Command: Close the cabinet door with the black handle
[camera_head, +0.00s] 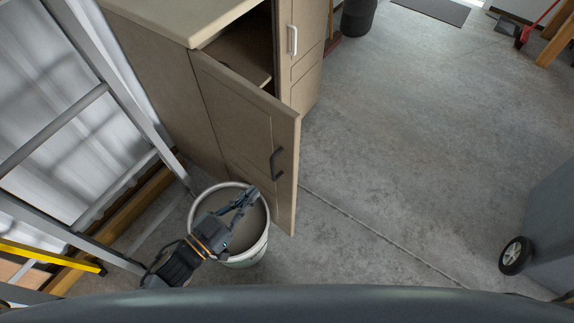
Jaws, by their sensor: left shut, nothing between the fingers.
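The beige cabinet door (239,128) with the black handle (276,163) stands open, swung out from the cabinet (162,88) toward me. The opening behind it shows a dark inside with a shelf (238,55). My left gripper (250,195) is shut and empty. In the picture it shows over a white bucket, just left of and below the black handle, apart from it. I cannot tell how high it is above the bucket. My right gripper is not in view.
The white bucket (262,243) stands on the floor by the door's lower edge. A metal ladder (95,60) leans at the left. A closed door with a white handle (293,40) is beyond. A grey wheeled bin (555,225) stands at the right. The middle floor is clear.

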